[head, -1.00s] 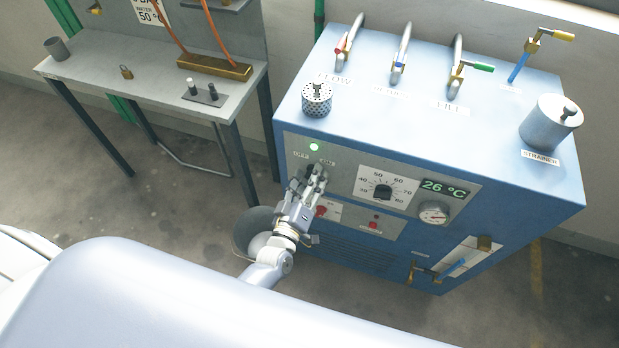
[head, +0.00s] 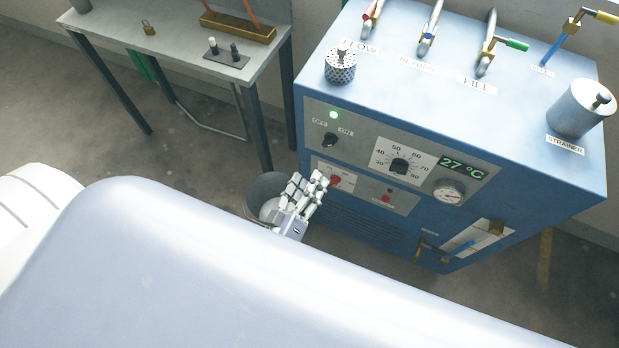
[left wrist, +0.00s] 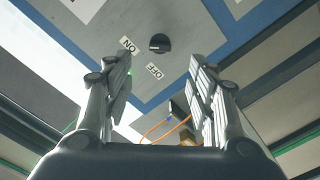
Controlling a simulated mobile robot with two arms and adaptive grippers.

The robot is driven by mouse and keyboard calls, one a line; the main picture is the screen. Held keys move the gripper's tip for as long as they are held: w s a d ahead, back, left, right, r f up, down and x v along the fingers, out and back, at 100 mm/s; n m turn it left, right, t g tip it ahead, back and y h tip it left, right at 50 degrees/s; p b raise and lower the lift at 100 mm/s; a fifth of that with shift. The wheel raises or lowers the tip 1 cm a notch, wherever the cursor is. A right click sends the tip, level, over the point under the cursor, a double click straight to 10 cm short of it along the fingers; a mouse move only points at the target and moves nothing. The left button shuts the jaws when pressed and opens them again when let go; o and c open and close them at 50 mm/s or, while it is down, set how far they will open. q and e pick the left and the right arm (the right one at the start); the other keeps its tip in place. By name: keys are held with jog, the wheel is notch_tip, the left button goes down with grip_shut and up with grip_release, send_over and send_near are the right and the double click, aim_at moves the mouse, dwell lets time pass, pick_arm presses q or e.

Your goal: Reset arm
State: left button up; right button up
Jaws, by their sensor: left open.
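My left gripper (head: 307,187) is open and empty in front of the blue machine (head: 370,235), low beside its control panel. Its two fingers also show spread apart in the left wrist view (left wrist: 160,75). The black OFF/ON switch (head: 330,139) is clear of the gripper, with a lit green lamp (head: 333,114) above it. The switch also shows in the left wrist view (left wrist: 159,43), beyond the fingertips. The display (head: 464,168) reads 27 °C. My right gripper is not in view.
A dark bucket (head: 262,190) stands on the floor behind the gripper. A grey bench (head: 130,50) stands at the upper left. The temperature dial (head: 399,166), red buttons (head: 335,181), gauge (head: 448,192) and brass drain valve (head: 425,250) are on the machine's front.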

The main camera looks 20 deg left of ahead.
pick_arm(q)
jog(key=shift+f, duration=0.1)
dwell(0.3)
jog(key=s+f+m+g+h, duration=0.1)
jog(key=s+f+m+g, duration=0.4)
jog(key=f, duration=0.8)
jog(key=s+f+m+g+h, duration=0.15)
jog(key=s+f+g, duration=0.35)
jog(key=f, duration=0.8)
jog(key=s+a+f+m+g+y, duration=0.1)
jog(key=s+a+f+g, duration=0.1)
jog(key=s+f, duration=0.2)
jog(key=s+a+f+m+g+y, duration=0.1)
jog(key=s+a+f+m+g, duration=0.1)
jog(key=s, duration=0.8)
jog(key=s+a+f+m+g+y, duration=0.1)
jog(key=s+a+f+g, duration=0.2)
jog(key=s, duration=0.4)
notch_tip(320, 180, down, 3)
jog(key=shift+s+a+r, duration=0.1)
jog(key=shift+s+a, duration=0.2)
jog(key=shift+a, duration=0.35)
